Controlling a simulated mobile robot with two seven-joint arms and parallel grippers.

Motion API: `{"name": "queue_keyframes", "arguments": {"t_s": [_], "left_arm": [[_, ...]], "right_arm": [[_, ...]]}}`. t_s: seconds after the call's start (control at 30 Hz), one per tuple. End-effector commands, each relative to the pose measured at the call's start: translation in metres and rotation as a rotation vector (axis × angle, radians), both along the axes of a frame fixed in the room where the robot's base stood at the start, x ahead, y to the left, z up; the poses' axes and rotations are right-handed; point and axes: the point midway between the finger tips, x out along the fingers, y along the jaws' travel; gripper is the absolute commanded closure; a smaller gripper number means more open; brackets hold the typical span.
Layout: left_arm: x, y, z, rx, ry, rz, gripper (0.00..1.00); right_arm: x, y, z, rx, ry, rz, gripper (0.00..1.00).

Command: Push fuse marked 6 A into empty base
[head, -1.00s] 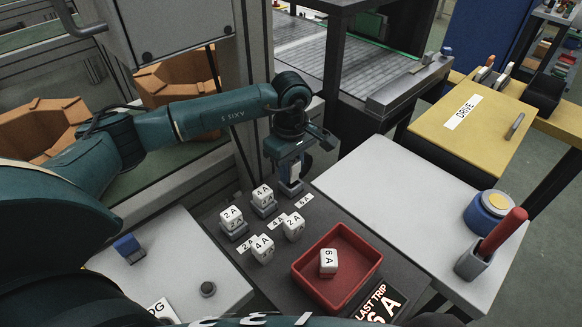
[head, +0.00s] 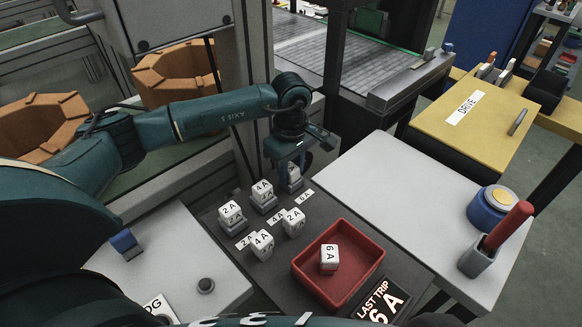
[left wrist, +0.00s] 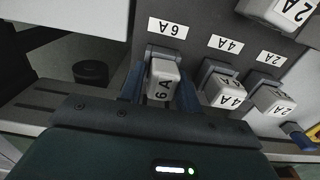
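A white fuse marked 6 A (left wrist: 163,82) is between the blue fingers of my left gripper (left wrist: 162,92); they close on its sides. The grey base (left wrist: 165,53) beside the 6 A label (left wrist: 174,28) is right behind this fuse in the left wrist view. In the head view my left gripper (head: 292,168) points down over the far end of the dark panel, with the fuse low at that base. The contact between fuse and base is partly hidden. Another fuse marked 6 A (head: 330,256) lies in the red tray (head: 366,274). My right gripper is not seen.
Fuses marked 2 A (head: 230,211) and 4 A (head: 262,190) sit in neighbouring bases. Loose fuses marked 4 A (head: 261,245) and 2 A (head: 294,222) stand nearby. A "LAST TRIP 6 A" display (head: 382,302) is beside the tray. The white tabletop (head: 400,190) is largely clear.

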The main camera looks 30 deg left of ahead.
Motion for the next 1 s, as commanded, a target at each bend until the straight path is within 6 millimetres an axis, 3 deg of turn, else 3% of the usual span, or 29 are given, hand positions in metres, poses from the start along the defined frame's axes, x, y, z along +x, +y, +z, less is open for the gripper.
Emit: {"name": "queue_keyframes", "arguments": {"t_s": [0.23, 0.47, 0.6, 1.0], "left_arm": [[0.0, 0.0, 0.0, 0.0, 0.001, 0.0, 0.47], [0.0, 0.0, 0.0, 0.0, 0.001, 0.0, 0.47], [0.0, 0.0, 0.0, 0.0, 0.001, 0.0, 0.47], [0.001, 0.0, 0.086, 0.001, -0.004, 0.0, 0.47]], "right_arm": [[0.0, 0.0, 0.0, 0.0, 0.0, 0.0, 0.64], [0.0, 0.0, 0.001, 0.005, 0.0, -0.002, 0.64], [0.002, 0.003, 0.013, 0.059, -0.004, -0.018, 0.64], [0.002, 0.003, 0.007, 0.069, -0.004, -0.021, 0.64]]}}
